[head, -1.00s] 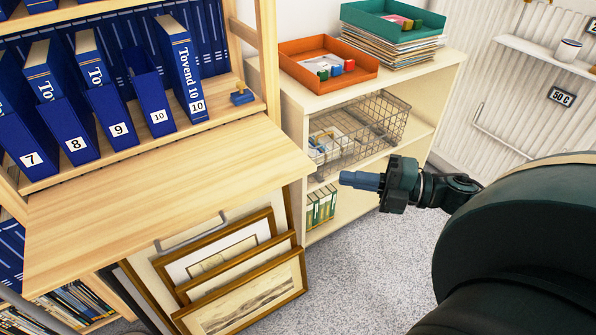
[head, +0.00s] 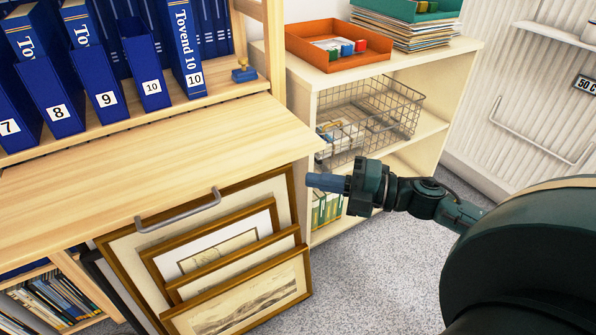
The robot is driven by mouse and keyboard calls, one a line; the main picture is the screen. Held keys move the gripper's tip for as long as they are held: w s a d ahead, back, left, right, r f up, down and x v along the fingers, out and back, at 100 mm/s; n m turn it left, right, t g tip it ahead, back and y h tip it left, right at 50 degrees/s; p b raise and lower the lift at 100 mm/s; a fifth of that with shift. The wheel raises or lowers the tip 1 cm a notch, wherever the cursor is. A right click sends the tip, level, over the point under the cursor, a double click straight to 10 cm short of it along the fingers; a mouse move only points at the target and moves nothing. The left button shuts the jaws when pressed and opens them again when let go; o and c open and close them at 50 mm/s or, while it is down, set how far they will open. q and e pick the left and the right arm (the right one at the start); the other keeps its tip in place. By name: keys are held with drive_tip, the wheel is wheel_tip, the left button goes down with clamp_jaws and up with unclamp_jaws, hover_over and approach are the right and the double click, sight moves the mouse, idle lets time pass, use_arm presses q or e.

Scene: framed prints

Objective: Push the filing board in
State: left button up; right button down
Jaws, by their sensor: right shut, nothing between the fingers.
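The filing board (head: 190,150) is a pale wooden pull-out panel under the shelf of blue binders, and it sticks out toward me. A grey bar handle (head: 178,210) sits at its front edge. My right gripper (head: 312,181) is shut and empty, with its blue-grey fingers pointing left. In the picture it lies just below the board's right front corner; I cannot tell whether it touches. My left gripper is not in view.
Framed prints (head: 235,290) lean below the board. Blue binders (head: 106,100) and a stamp (head: 244,72) stand behind it. A cream shelf unit (head: 440,75) at the right holds a wire basket (head: 400,105) and an orange tray (head: 340,60). Grey carpet (head: 350,285) is clear.

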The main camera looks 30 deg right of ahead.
sight(277, 164)
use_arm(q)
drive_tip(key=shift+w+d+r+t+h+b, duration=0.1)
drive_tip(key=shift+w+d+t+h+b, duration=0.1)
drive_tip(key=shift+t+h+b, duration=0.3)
use_arm(e)
drive_tip(key=shift+w+a, duration=0.3)
drive_tip(key=shift+w, duration=0.65)
drive_tip(key=shift+w+a, duration=0.25)
drive_tip(key=shift+w, duration=0.7)
drive_tip(key=shift+w+a, duration=0.3)
drive_tip(key=shift+w, duration=0.65)
